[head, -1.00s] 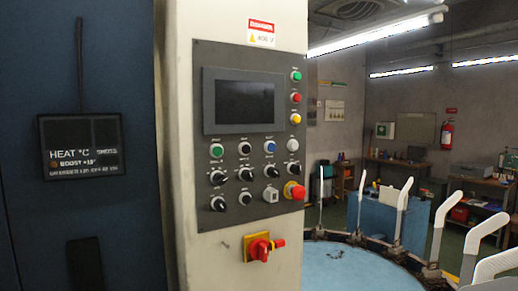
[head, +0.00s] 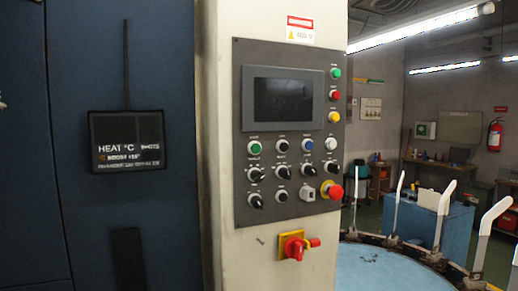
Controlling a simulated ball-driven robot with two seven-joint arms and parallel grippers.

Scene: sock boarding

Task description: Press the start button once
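The grey control panel (head: 241,90) is on a cream column in the middle of the head view. A green round button (head: 255,147) sits at the left of the top row under the dark screen (head: 283,100). Another green round button or lamp (head: 335,73) is at the top of the right-hand column, above a red one (head: 334,95) and a yellow one (head: 333,117). Their labels are too small to read, so I cannot tell which is start. A red mushroom button (head: 333,191) is at the panel's lower right. Neither gripper is in view.
A red and yellow rotary switch (head: 294,246) sticks out below the panel. A dark blue cabinet with a heat display (head: 126,141) stands to the left. At right, a round pale blue table (head: 378,268) is ringed by upright white boards (head: 443,205).

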